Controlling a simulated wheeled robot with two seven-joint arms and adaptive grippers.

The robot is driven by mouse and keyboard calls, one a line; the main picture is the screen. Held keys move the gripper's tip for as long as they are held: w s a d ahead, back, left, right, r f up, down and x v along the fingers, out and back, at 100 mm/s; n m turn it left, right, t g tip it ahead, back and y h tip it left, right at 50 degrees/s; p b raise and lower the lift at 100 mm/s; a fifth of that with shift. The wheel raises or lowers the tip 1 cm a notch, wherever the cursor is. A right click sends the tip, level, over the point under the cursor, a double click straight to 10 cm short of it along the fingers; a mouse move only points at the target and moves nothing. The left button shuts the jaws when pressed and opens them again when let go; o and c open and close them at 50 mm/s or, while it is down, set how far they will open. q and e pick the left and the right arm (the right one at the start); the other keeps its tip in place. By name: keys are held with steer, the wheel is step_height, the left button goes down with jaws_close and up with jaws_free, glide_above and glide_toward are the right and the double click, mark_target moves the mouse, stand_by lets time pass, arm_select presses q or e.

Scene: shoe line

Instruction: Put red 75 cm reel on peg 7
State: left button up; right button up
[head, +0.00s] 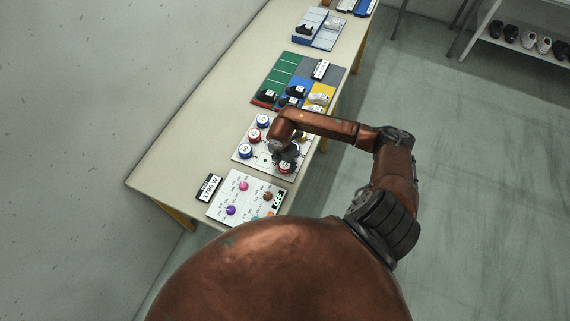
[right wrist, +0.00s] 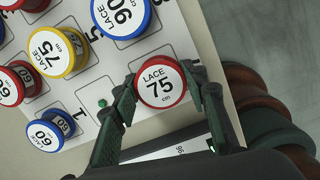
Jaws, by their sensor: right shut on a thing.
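The red reel (right wrist: 160,86), labelled LACE 75 cm, is between the two fingers of my right gripper (right wrist: 162,98) in the right wrist view. The fingers are shut on its sides and its label faces the camera. In the head view my right gripper (head: 284,153) is over the right part of the white reel board (head: 240,157), which also shows in the right wrist view (right wrist: 190,50). Some printed numbers show on the board, but I cannot make out peg 7. My left gripper is not in view.
Other reels on the board include a blue 90 (right wrist: 121,14), a yellow 75 (right wrist: 56,50) and a blue 60 (right wrist: 47,134). A panel with coloured knobs (head: 219,208) lies nearer me, beside a small display (head: 208,188). Coloured trays with shoes (head: 276,76) lie beyond.

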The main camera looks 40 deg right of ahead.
mark_target(283, 166)
steer(key=o, duration=1.2)
steer(key=shift+c, duration=0.2)
steer(key=shift+r, duration=0.1)
steer(key=shift+r+p, duration=0.3)
steer(key=shift+p, duration=0.1)
step_height(283, 166, up, 12)
steer(key=a+b, duration=0.1)
steer(key=shift+s+a, duration=0.2)
